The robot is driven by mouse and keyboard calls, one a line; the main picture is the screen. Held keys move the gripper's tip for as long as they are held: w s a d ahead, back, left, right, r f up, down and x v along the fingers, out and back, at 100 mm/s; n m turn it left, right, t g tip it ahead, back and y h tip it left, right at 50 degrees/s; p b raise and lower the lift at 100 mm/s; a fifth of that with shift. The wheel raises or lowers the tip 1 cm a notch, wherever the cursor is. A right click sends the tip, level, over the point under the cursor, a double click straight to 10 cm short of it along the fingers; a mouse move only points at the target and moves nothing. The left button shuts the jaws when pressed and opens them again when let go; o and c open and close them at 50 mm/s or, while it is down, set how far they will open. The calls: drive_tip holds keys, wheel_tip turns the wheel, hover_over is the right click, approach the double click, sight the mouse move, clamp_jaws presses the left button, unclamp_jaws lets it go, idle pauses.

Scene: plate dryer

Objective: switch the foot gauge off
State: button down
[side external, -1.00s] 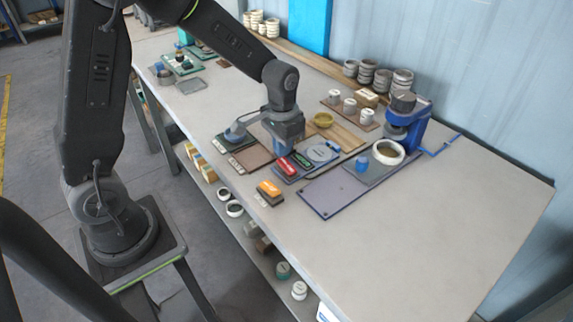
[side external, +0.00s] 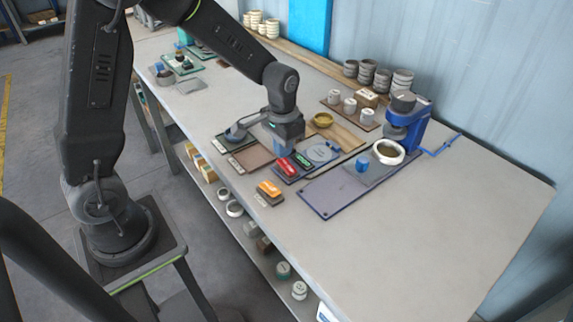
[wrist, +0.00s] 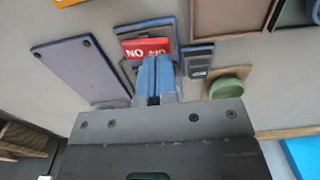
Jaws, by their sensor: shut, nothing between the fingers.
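A blue panel (side external: 291,178) lies on the bench, bearing a red block (side external: 286,167), a dark green block (side external: 302,160) and a pale round disc (side external: 321,152). It looks like the foot gauge, but I cannot read a name on it. In the wrist view the red block (wrist: 146,47) carries white lettering, partly hidden by my fingers. My gripper (side external: 282,153) is shut and empty, its blue fingers pointing down at the panel beside the red and green blocks. In the wrist view the fingertips (wrist: 153,60) overlap the red block's lower edge. I cannot tell whether they touch anything.
An orange block (side external: 269,188) sits at the front edge. The bench's right part is clear.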

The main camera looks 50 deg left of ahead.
sight(283, 160)
drive_tip(key=shift+f, duration=1.2)
idle(0.4)
drive_tip(key=shift+r, duration=3.55)
drive_tip(key=shift+r, duration=0.1)
drive_tip(key=s+d+r+t, duration=0.2)
drive_tip(key=s+r, duration=0.4)
drive_tip(key=s, duration=0.2)
drive_tip(key=s+d+r+t, duration=0.2)
drive_tip(key=s+r, duration=0.4)
drive_tip(key=s, duration=0.3)
drive_tip(key=shift+s+t, duration=0.25)
drive_tip(key=shift+t, duration=0.55)
